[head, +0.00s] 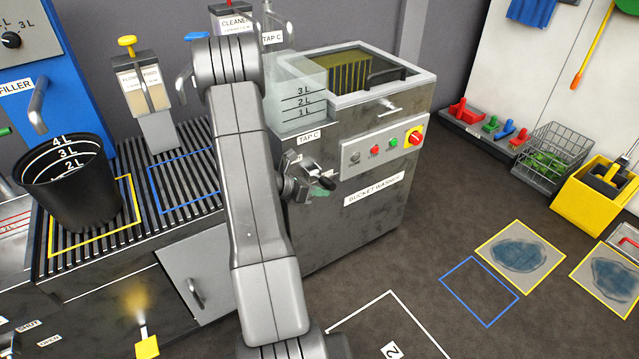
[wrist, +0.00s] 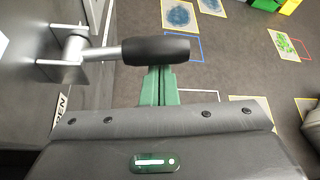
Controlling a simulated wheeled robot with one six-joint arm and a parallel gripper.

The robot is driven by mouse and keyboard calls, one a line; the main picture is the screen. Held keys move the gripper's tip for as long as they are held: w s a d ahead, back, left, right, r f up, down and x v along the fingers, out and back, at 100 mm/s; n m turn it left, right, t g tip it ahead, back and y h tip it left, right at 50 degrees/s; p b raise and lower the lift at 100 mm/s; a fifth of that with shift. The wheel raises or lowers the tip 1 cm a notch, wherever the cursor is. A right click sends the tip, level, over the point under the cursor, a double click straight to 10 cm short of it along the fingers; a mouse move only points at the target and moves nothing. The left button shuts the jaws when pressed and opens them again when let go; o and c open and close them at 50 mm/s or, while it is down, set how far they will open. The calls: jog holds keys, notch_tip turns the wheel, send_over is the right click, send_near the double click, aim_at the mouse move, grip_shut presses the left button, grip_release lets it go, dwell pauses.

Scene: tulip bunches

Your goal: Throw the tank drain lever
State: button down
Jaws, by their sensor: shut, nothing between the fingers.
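A lever with a steel arm and a thick black grip (wrist: 156,50) sticks out from a dark metal face in the wrist view. Its round pivot and bracket (wrist: 68,62) are at the left. No label naming it as the tank drain is readable. My gripper (wrist: 160,84) has green fingers, which are shut and empty. They lie just below the black grip in the picture, and the grip hides their tips. I cannot tell whether they touch it. In the head view my gripper (head: 322,188) is at the front of the bucket washer (head: 345,225), partly behind my arm.
The washer has a button panel with a red knob (head: 414,138). A clear measuring tank (head: 297,95) stands on it. A black bucket (head: 68,185) sits on the slatted bench at left. The floor at right is open, with marked squares, a wire basket (head: 548,155) and a yellow bucket (head: 597,190).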

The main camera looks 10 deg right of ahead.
jog(key=shift+w+r+n+g+p, duration=0.2)
jog(key=shift+r+n+g+p, duration=0.25)
jog(key=shift+r+p, duration=0.65)
jog(key=shift+a, duration=0.1)
jog(key=shift+f, duration=0.15)
jog(key=s+a+r, duration=0.1)
jog(key=s+a, duration=0.1)
jog(key=a, duration=0.7)
jog(key=shift+s, duration=0.3)
jog(key=shift+d, duration=0.1)
